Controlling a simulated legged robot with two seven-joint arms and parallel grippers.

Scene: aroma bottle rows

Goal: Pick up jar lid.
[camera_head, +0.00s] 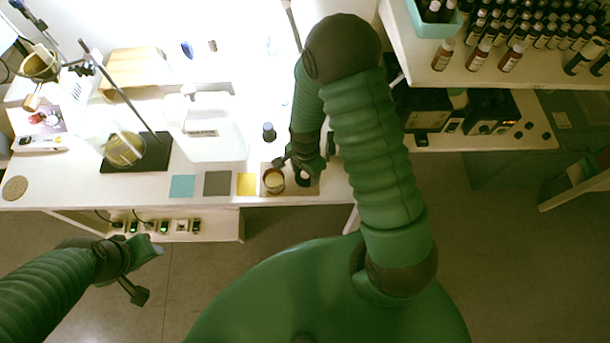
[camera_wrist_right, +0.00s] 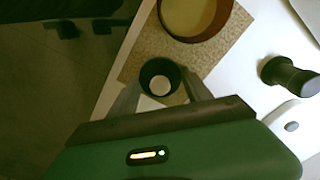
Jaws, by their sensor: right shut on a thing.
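The jar lid is a small dark round cap with a pale centre (camera_wrist_right: 149,70). In the right wrist view it sits between the two fingertips of my right gripper (camera_wrist_right: 160,88), which is shut on it. It is over or on a brown cork-like mat (camera_wrist_right: 140,55); I cannot tell whether it touches the mat. The open amber jar (camera_wrist_right: 195,20) with cream contents stands beside it and shows in the head view (camera_head: 273,181). In the head view my right gripper (camera_head: 301,168) partly hides the lid. My left gripper (camera_head: 146,270) is open and empty, away from the table's front edge.
A dark bottle (camera_head: 269,132) stands behind the jar. Teal (camera_head: 182,186), grey (camera_head: 217,183) and yellow (camera_head: 247,184) squares lie along the front edge of the white table (camera_head: 90,192). A glass vessel on a stand is at left. Shelves with several bottles are at right.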

